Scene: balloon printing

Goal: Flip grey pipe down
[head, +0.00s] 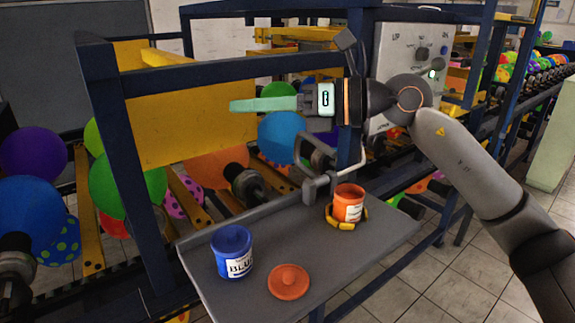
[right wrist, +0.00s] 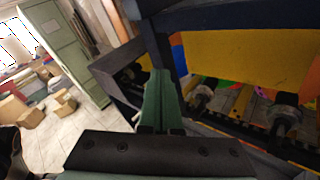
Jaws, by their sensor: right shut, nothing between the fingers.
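The grey pipe (head: 310,187), a bent tube, is mounted on the blue frame just above the back of the grey shelf. Its outlet end is near the open orange paint can (head: 348,203), and its upper part rises behind my right arm. My right gripper (head: 232,106) is shut and empty. Its pale green fingers point left in front of the yellow panel, above and left of the pipe, apart from it. In the right wrist view the shut green fingers (right wrist: 160,80) point at a blue post; I cannot make out the pipe there. My left gripper is not in view.
The grey shelf (head: 300,240) bears a blue can (head: 232,250), an orange lid (head: 289,281) and the orange can in a yellow holder. Blue frame posts (head: 120,170) and a control box (head: 405,60) stand close by. Colourful balloons (head: 282,137) fill the machine behind.

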